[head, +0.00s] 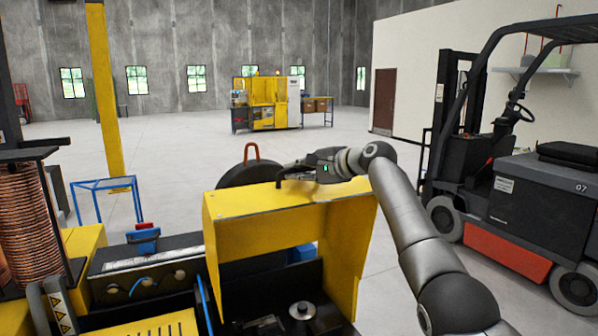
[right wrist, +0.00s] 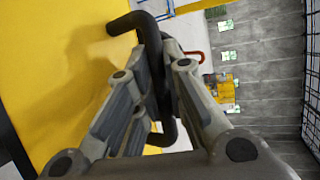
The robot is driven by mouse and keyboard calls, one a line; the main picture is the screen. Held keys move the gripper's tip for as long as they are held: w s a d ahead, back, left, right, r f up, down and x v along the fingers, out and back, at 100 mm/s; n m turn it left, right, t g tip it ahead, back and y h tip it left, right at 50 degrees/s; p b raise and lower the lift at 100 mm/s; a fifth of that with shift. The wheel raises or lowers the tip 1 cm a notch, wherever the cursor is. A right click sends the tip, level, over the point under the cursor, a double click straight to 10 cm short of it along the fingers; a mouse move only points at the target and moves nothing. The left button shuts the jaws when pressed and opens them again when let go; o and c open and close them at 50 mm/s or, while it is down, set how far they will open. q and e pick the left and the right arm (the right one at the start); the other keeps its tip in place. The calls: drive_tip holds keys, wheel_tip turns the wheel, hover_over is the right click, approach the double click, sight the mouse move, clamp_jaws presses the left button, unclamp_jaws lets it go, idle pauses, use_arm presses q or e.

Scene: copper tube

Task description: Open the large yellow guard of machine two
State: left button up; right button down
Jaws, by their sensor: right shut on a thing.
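The large yellow guard (head: 250,230) of the machine stands in the middle of the head view, with its top face and right side panel showing. Dark machine parts show in the space under its edge. A black bar handle (right wrist: 127,21) is fixed to the guard, whose yellow face (right wrist: 60,70) fills the left of the right wrist view. My right gripper (head: 292,174) is at the guard's top, and its fingers (right wrist: 165,62) are shut around the handle. The fingers hide part of the handle. My left gripper is not in view.
Copper coils (head: 28,215) and a black-and-blue unit (head: 145,262) are at the left. A forklift (head: 520,205) stands at the right, near my right arm. Another yellow machine (head: 268,103) is far back. The floor between is mostly clear.

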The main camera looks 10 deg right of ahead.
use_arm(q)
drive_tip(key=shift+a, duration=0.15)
use_arm(e)
drive_tip(key=shift+f, duration=0.15)
drive_tip(key=c, duration=1.8)
unclamp_jaws()
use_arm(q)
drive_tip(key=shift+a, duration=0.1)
use_arm(e)
drive_tip(key=shift+o, duration=0.2)
drive_tip(key=shift+w, duration=0.1)
drive_tip(key=shift+v, duration=1)
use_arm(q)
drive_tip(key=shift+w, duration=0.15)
use_arm(e)
drive_tip(key=v, duration=1)
drive_tip(key=shift+a, duration=0.1)
